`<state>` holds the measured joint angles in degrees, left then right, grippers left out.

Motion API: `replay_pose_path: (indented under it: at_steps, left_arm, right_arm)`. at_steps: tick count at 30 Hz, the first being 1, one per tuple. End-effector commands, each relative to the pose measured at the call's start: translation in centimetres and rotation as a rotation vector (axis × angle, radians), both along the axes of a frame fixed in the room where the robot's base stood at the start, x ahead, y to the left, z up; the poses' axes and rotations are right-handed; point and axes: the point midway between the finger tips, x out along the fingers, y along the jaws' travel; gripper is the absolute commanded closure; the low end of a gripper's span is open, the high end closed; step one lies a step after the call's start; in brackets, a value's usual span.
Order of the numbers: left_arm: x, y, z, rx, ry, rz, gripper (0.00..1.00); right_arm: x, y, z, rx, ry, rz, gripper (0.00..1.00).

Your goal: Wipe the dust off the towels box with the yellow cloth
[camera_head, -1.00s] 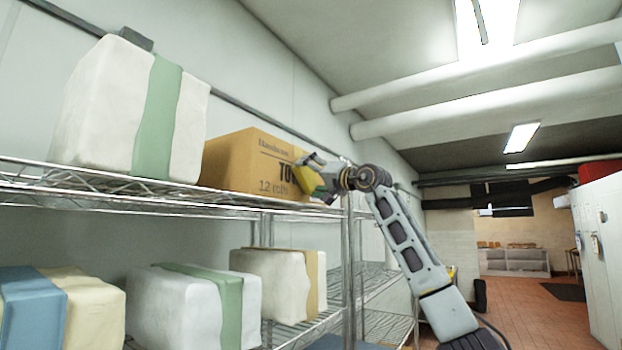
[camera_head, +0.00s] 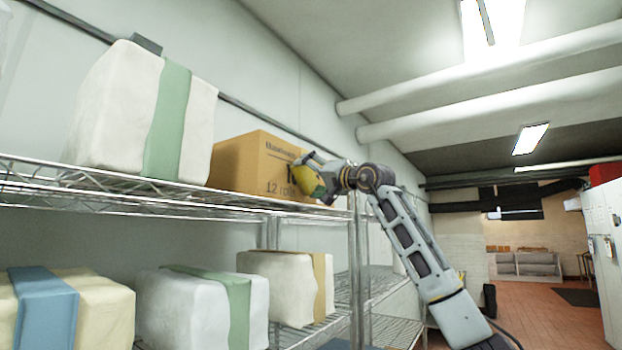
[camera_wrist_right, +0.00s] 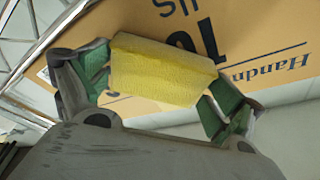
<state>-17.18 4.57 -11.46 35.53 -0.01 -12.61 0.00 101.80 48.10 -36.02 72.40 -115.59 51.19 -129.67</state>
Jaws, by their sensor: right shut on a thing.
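The towels box (camera_head: 240,164) is a brown carton with dark print, standing on the upper wire shelf. It fills much of the right wrist view (camera_wrist_right: 255,35), where the print is upside down. My right gripper (camera_head: 318,182) is at the right part of the box's printed face. It is shut on the yellow cloth (camera_wrist_right: 160,72), which sits between the green-padded fingers, against or very close to the printed face; the exact contact is hard to tell. The cloth also shows in the head view (camera_head: 308,179). I cannot make out dust on the box. My left gripper is not in view.
A white bundle with a green band (camera_head: 115,105) stands left of the box on the upper wire shelf (camera_head: 120,184). More wrapped bundles (camera_head: 195,309) fill the lower shelf. A shelf post (camera_head: 361,270) stands below my right wrist. The aisle floor (camera_head: 550,325) at right is clear.

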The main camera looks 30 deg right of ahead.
Motion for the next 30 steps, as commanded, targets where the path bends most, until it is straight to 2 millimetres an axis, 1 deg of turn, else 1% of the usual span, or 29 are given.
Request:
replay_pose_path:
  at_steps: [8, 25, 30]
  left_arm:
    - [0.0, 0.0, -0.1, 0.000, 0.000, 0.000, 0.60]
    - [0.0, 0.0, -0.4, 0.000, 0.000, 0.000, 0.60]
    - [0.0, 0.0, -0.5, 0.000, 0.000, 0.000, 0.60]
  right_arm:
    - [-0.1, 0.4, 0.0, -0.001, 0.000, 0.001, 0.29]
    - [-1.3, 3.2, 0.0, -0.002, 0.000, 0.001, 0.29]
    - [-1.5, 3.7, 0.0, -0.002, 0.000, 0.001, 0.29]
